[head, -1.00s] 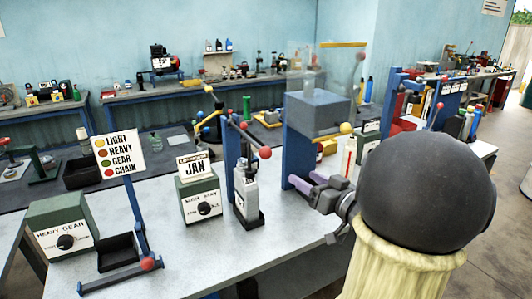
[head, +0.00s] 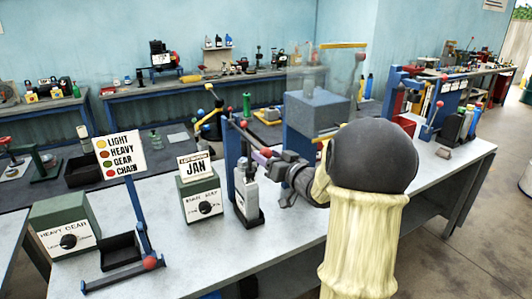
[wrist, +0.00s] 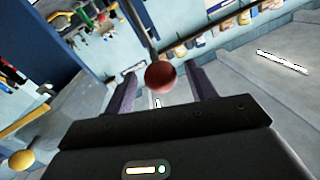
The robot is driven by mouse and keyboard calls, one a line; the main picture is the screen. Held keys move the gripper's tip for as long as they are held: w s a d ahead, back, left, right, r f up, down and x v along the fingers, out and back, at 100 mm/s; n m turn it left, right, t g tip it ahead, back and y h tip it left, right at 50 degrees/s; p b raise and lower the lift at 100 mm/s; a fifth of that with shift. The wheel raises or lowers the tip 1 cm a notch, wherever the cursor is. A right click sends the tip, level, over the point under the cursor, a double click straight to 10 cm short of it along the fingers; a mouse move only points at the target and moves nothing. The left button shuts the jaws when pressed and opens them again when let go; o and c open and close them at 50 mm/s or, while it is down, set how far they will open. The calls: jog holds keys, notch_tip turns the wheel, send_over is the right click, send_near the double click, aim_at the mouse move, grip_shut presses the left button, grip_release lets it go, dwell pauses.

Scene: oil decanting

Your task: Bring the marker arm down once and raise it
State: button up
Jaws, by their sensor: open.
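A lever arm with a red ball knob (head: 265,153) reaches out from a blue post (head: 231,155) on the bench; I take it for the marker arm. It is raised above a grey bottle (head: 247,190) in a black holder. My gripper (head: 262,158) is open at the knob, its purple fingers level with it. In the wrist view, the red knob (wrist: 160,75) sits between the two spread fingers of my gripper (wrist: 163,90), with gaps on both sides. Whether the knob is fully within finger depth I cannot tell.
Left of the post stand a green dial box with a JAN card (head: 195,168), a LIGHT/HEAVY/GEAR/CHAIN sign (head: 121,155) and a HEAVY GEAR box (head: 66,228). A grey press block (head: 318,112) with a clear guard stands behind my arm.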

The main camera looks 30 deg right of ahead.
jog(key=shift+w+a, duration=0.2)
jog(key=shift+w, duration=0.6)
grip_shut()
jog(key=shift+r, duration=0.15)
